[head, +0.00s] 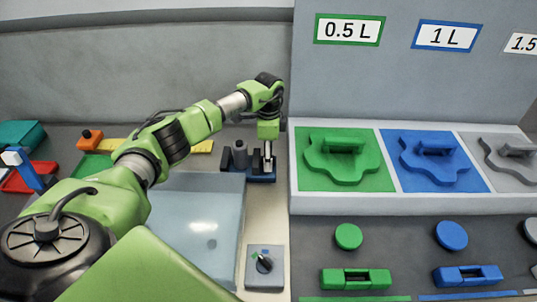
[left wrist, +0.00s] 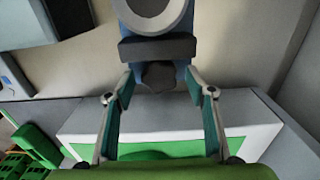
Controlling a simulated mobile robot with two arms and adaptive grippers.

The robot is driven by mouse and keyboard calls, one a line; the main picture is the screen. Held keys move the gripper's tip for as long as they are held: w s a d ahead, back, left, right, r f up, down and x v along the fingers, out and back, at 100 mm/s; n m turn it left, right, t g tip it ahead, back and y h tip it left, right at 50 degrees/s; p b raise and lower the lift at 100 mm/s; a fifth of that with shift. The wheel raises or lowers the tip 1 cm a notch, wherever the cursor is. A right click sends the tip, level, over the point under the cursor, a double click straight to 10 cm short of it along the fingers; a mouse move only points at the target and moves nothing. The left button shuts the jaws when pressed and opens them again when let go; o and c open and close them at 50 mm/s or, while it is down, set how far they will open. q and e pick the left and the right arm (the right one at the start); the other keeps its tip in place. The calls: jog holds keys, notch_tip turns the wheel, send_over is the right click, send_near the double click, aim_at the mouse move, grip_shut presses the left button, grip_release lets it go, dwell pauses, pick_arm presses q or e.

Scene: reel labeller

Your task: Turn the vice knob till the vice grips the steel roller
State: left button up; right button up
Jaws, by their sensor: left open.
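The blue vice (head: 262,178) stands on the bench strip at the picture's middle in the head view. In the left wrist view the roller (left wrist: 152,14) is at the top edge, behind a dark jaw block (left wrist: 158,47). The dark vice knob (left wrist: 158,77) sits below that block. My left gripper (head: 268,162) points down at the vice's right end. In the left wrist view its open fingers (left wrist: 158,84) stand on either side of the knob, with gaps visible. My right gripper is not in view.
A white-edged panel (head: 292,205) with green, blue and grey shaped blocks stands just right of the vice. A translucent tray (head: 195,225) lies in front at the left. A grey box with a dial (head: 265,265) stands nearer. Coloured bins and parts lie at the far left.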

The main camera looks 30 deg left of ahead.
pick_arm(q)
jog(key=c, duration=1.1)
jog(key=shift+m+b, duration=0.65)
jog(key=shift+m, duration=1.75)
jog(key=o, duration=1.1)
notch_tip(320, 180, up, 12)
jog(key=shift+c, duration=0.4)
